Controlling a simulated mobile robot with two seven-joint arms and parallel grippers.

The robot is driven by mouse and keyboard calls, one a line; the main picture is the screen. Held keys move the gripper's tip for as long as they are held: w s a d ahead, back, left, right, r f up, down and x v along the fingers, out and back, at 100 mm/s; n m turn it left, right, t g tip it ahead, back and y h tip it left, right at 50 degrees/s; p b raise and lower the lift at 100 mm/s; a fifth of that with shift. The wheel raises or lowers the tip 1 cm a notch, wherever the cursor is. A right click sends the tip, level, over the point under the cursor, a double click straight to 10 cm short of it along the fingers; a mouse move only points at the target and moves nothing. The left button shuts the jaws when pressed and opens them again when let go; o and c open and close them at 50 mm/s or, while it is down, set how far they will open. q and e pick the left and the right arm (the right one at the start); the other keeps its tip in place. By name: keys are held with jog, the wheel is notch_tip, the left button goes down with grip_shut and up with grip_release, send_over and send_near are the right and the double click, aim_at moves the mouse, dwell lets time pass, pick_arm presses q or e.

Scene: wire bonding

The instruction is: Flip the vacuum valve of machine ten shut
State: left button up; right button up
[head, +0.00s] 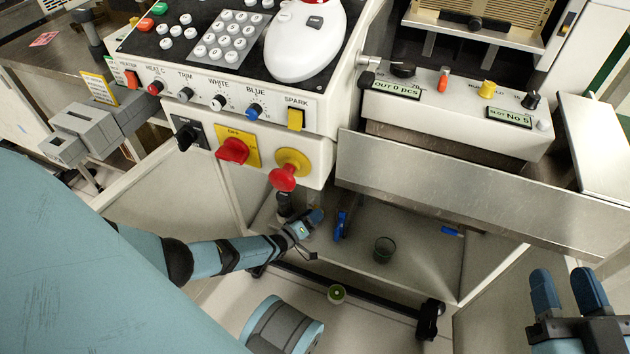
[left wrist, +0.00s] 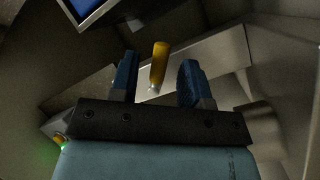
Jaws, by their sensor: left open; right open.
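A yellow lever-like handle (left wrist: 160,62) with a small metal end shows in the left wrist view, between my two blue fingers and apparently beyond them. It may be the vacuum valve's handle, but no label shows. I cannot make it out in the head view. My left gripper (head: 314,222) is open, low under the machine's front panel, below the red knob on a yellow disc. In the left wrist view my left gripper (left wrist: 158,82) has space on both sides of the handle; contact cannot be judged. My right gripper (head: 568,290) is open and empty at the lower right.
The control panel (head: 208,88) with knobs and the red mushroom button (head: 283,178) overhang my left gripper. A steel rail (head: 480,190) crosses to the right.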

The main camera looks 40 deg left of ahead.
pick_arm(q)
jog(key=shift+w, duration=0.5)
pick_arm(e)
jog(key=shift+r, duration=0.1)
pick_arm(q)
grip_shut()
